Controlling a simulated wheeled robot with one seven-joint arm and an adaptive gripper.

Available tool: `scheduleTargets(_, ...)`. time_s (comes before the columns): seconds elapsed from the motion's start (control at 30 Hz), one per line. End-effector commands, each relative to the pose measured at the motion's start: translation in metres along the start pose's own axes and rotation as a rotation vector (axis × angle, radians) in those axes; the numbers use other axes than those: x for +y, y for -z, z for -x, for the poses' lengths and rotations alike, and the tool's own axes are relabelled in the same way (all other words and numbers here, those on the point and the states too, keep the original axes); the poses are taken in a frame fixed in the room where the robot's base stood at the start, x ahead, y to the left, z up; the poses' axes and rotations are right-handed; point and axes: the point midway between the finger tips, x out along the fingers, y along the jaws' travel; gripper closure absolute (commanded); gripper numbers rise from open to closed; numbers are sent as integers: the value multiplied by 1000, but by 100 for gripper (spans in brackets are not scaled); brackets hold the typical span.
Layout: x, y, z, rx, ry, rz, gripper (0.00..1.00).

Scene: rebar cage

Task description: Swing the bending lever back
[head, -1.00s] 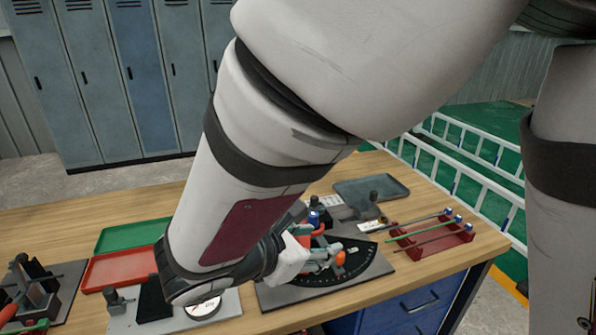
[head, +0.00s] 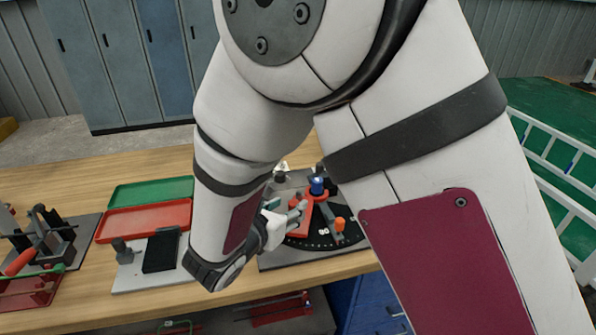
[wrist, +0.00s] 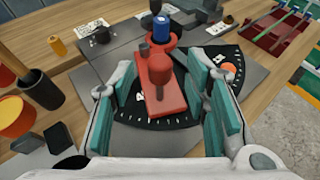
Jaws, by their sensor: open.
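The bending lever (wrist: 163,92) is a red arm with an upright red knob. It turns about a red collar with a blue-topped pin (wrist: 160,28) on the bender's black marked dial (wrist: 185,110). My gripper (wrist: 155,85) is open, its teal-padded fingers on either side of the lever and its knob, with gaps visible. In the head view my gripper (head: 282,221) is at the left of the dial, beside the red lever (head: 305,222). An orange knob (head: 340,224) stands at the right of the dial on a grey arm. My arm hides part of the bender.
A green tray (head: 152,190) and a red tray (head: 145,220) lie left of my arm. A grey plate with a black block (head: 161,252) is in front of them. In the wrist view, a red rack of rods (wrist: 275,30) stands at the back right.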

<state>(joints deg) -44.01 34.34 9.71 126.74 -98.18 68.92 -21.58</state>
Motion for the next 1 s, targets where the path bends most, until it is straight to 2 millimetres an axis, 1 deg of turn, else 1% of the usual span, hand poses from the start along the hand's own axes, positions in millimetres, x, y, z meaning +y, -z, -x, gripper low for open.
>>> scheduleTargets(0.03,0,0,-10,0,3,-1,57)
scheduleTargets(0.1,-1,0,-20,1,2,-1,57)
scheduleTargets(0.2,0,0,-32,0,2,-1,57)
scheduleTargets(0.3,0,0,-39,0,1,-1,57)
scheduleTargets(0.43,0,0,-44,1,0,0,57)
scheduleTargets(0.67,0,0,-44,1,0,0,57)
scheduleTargets(0.77,0,0,-44,1,0,-1,78)
scheduleTargets(0.8,0,0,-44,0,0,-1,87)
scheduleTargets(0.87,0,0,-44,0,0,-1,100)
scheduleTargets(1.0,0,0,-44,0,0,-1,100)
